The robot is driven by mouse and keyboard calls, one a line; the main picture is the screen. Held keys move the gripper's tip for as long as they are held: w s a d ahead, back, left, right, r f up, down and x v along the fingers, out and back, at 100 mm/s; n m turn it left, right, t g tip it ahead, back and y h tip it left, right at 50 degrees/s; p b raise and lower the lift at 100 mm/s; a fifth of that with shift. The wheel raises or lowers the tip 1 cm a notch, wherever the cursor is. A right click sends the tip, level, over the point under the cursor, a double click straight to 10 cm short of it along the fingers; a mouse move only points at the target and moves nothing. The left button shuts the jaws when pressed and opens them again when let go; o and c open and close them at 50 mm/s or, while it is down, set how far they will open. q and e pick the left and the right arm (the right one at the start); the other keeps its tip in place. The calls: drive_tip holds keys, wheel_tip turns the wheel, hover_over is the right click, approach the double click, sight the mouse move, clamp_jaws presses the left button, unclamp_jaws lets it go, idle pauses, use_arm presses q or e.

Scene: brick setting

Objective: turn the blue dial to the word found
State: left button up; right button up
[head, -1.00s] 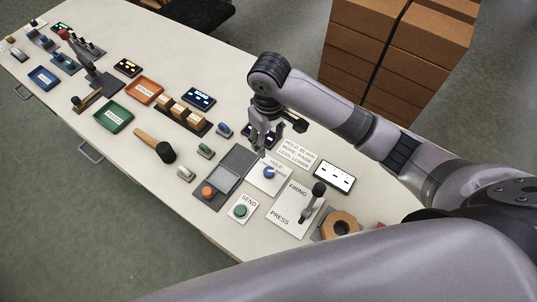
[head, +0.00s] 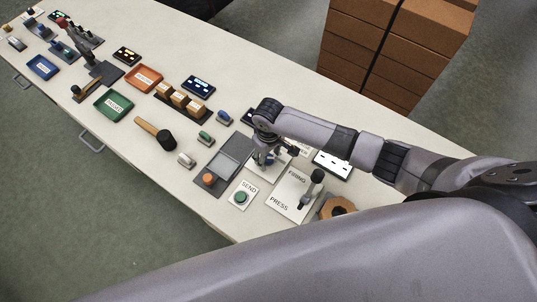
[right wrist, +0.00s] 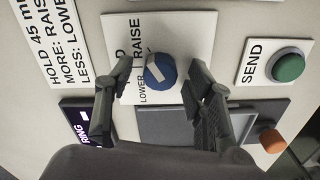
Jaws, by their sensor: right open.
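The blue dial (right wrist: 161,72) sits on a white plate (right wrist: 185,28) in the right wrist view. The plate reads RAISE and LOWER, and a third word is partly covered by a finger. A pale mark shows on the dial, but its exact heading is hard to tell. My right gripper (right wrist: 157,82) is open, with one finger on each side of the dial and no clear contact. In the head view my right gripper (head: 265,155) is low over the plate and mostly hides the dial. My left gripper is out of view.
A white card (right wrist: 48,40) reads HOLD 45 mm, MORE: RAISE, LESS: LOWER. Close by are a dark display (right wrist: 85,122), a green SEND button (head: 241,197), an orange knob (head: 208,180) and a lever on the FIRING plate (head: 288,203). Cartons (head: 395,50) stand behind the table.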

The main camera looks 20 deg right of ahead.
drive_tip(key=c, duration=1.2)
drive_tip(key=shift+o, duration=0.2)
drive_tip(key=shift+n, duration=0.3)
drive_tip(key=shift+r+n+p, duration=0.1)
drive_tip(key=shift+n+p, duration=0.65)
drive_tip(key=shift+n, duration=0.25)
drive_tip(key=n+p, duration=0.1)
drive_tip(key=n, duration=0.1)
drive_tip(key=shift+n, duration=0.3)
drive_tip(key=n, duration=0.3)
drive_tip(key=shift+p, duration=0.3)
drive_tip(key=shift+n, duration=1.7)
